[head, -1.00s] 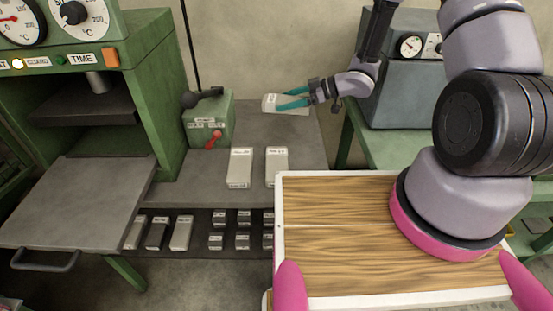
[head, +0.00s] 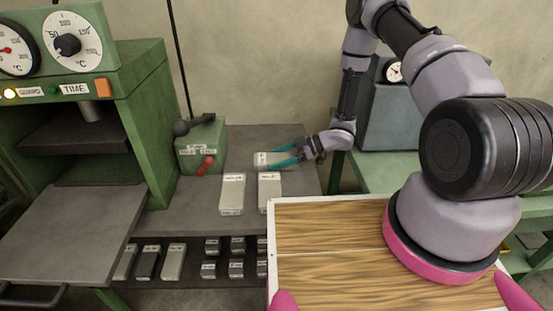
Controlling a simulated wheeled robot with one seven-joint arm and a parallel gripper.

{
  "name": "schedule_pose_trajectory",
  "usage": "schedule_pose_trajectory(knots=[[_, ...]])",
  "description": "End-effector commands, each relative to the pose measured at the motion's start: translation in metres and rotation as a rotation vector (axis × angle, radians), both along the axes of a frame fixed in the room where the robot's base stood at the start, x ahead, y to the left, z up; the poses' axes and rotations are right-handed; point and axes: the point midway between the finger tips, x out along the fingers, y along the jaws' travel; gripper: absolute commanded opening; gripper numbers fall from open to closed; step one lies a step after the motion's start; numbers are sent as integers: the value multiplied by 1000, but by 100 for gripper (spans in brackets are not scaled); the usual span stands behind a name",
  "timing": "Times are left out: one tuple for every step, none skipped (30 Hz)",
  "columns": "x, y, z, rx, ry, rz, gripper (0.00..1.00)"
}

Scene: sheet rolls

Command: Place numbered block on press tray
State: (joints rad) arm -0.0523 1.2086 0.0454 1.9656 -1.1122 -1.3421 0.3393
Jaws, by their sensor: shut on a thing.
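My gripper (head: 284,156), with teal fingers, is shut on a pale labelled block (head: 263,160). It holds the block at the back of the grey bench, beside the green lever box. I cannot tell whether the block touches the bench top. Two more pale labelled blocks stand in front of it, a left one (head: 232,195) and a right one (head: 269,193). The press tray (head: 70,235) is a flat grey plate with a front handle, drawn out of the green press (head: 150,120) at the left. The tray is bare.
A green box with a red lever (head: 200,150) stands between press and blocks. A lower shelf (head: 190,280) holds several small labelled blocks. My wooden-topped base (head: 330,240) fills the front right. A grey machine with a gauge (head: 385,125) stands at the back right.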

Motion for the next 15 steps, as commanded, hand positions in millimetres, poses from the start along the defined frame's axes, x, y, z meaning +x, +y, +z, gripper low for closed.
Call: schedule_pose_trajectory(knots=[[1, 0, 1, 1, -2, 1, 0], [1, 0, 1, 2, -3, 0, 0], [1, 0, 1, 2, -2, 1, 0], [1, 0, 1, 2, -2, 1, 0], [0, 0, 1, 2, -2, 1, 0], [0, 0, 1, 2, -2, 1, 0], [0, 0, 0, 2, -2, 1, 0], [0, 0, 0, 2, -1, 0, 0], [0, 0, -2, 2, -1, 0, 0], [0, 0, -3, 1, -1, 0, 89], [0, 0, -2, 1, -1, 0, 100], [0, 0, -2, 1, -1, 0, 100], [0, 0, -2, 1, -1, 0, 100], [0, 0, -2, 1, -1, 0, 100], [0, 0, -2, 1, -1, 0, 100]])
